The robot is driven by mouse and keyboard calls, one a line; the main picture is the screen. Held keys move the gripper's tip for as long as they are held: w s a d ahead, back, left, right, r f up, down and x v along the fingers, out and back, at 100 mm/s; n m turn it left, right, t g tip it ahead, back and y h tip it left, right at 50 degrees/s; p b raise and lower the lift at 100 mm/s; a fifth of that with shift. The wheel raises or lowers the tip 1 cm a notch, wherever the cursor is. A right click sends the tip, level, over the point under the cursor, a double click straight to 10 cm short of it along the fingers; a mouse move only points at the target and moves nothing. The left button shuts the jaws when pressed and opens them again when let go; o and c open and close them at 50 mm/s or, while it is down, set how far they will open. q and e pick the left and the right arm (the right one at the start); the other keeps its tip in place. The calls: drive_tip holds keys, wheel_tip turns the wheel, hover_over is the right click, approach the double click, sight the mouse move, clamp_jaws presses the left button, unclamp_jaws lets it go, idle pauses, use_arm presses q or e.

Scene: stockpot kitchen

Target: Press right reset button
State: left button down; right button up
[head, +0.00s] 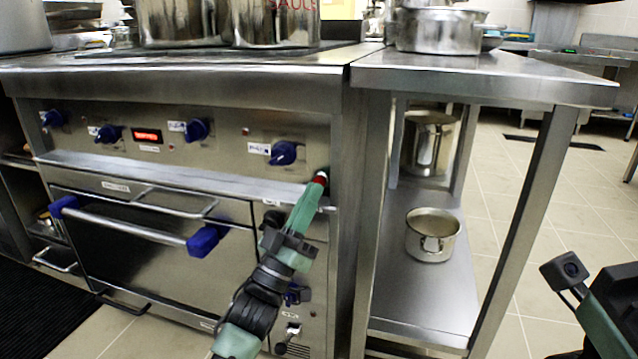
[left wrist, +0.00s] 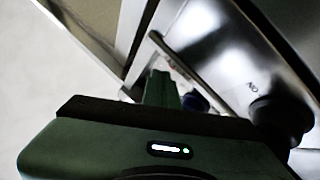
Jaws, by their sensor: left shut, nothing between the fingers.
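My left gripper (head: 321,179) is shut and empty in the head view, its tip against or just in front of the right end of the stove's control panel (head: 225,150). A small red patch shows at the tip; I cannot tell whether it is part of the gripper or of a button. No reset button can be made out clearly, and the gripper covers that spot. In the left wrist view the green gripper (left wrist: 161,88) points towards the steel front.
A blue knob (head: 284,153) sits left of my left gripper. A blue-ended oven handle (head: 140,229) juts out below the panel. A steel table (head: 480,68) stands to the right, with a small pot (head: 432,247) on its lower shelf. Large pots stand on the stove.

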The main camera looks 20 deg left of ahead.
use_arm(q)
drive_tip(key=shift+w, duration=0.1)
drive_tip(key=shift+w, duration=0.3)
idle(0.4)
